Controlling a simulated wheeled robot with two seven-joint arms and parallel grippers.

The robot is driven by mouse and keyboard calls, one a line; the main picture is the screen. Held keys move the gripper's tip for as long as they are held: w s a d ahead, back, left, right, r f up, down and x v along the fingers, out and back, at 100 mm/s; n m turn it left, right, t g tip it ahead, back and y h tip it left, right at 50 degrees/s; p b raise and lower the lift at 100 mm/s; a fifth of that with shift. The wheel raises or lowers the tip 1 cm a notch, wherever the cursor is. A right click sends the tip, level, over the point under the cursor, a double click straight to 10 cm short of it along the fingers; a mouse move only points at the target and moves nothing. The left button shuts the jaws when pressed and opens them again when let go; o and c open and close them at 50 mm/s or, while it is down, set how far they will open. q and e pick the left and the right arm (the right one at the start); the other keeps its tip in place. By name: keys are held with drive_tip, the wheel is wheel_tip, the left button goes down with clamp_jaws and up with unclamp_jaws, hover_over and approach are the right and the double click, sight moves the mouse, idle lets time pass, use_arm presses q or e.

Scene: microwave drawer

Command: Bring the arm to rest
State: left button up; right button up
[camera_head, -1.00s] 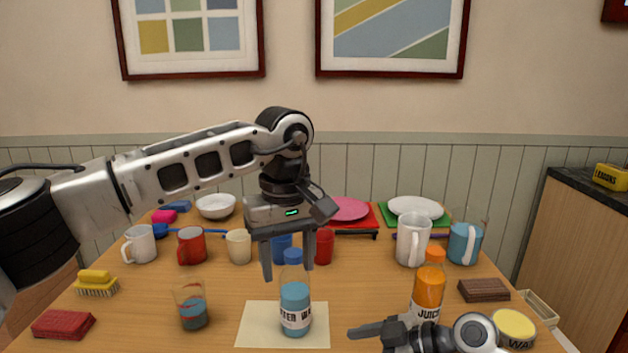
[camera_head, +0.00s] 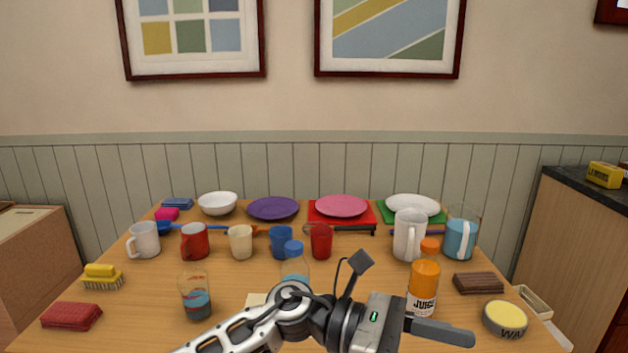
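My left arm comes in low at the bottom of the head view, with its gripper (camera_head: 445,332) turned to point right near the table's front. One dark finger shows from the side, so I cannot tell whether it is open or shut. I see nothing held in it. The water bottle (camera_head: 294,263) with a blue cap stands behind my wrist, its lower part hidden. The orange juice bottle (camera_head: 424,285) stands upright just behind the gripper. My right gripper is not in view.
The wooden table (camera_head: 140,300) holds a glass (camera_head: 196,298), several mugs, and plates at the back. A yellow brush (camera_head: 103,277) and red sponge (camera_head: 71,316) lie left. A brown bar (camera_head: 478,283) and a wax tin (camera_head: 505,319) are right.

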use_arm(q)
drive_tip(key=w+a+f+m+t+y, duration=0.2)
drive_tip(key=w+a+f+m+t, duration=0.35)
drive_tip(key=m+t, duration=0.9)
drive_tip(key=w+a+f+m+t+y, duration=0.2)
drive_tip(key=a+m+t, duration=0.7)
drive_tip(key=m, duration=1.1)
drive_tip(key=s+a+f+n+g+y, duration=0.3)
drive_tip(key=s+a+f+n+y, duration=0.1)
drive_tip(key=s+a+f+n, duration=0.3)
drive_tip(key=s+a+f+n+g+y, duration=0.3)
drive_tip(key=s+a+f+n+y, duration=0.2)
drive_tip(key=f+n, duration=0.5)
wheel_tip(320, 180, down, 2)
drive_tip(key=shift+s+a+f, duration=0.25)
drive_tip(key=shift+s+a, duration=0.7)
drive_tip(key=shift+a, duration=0.25)
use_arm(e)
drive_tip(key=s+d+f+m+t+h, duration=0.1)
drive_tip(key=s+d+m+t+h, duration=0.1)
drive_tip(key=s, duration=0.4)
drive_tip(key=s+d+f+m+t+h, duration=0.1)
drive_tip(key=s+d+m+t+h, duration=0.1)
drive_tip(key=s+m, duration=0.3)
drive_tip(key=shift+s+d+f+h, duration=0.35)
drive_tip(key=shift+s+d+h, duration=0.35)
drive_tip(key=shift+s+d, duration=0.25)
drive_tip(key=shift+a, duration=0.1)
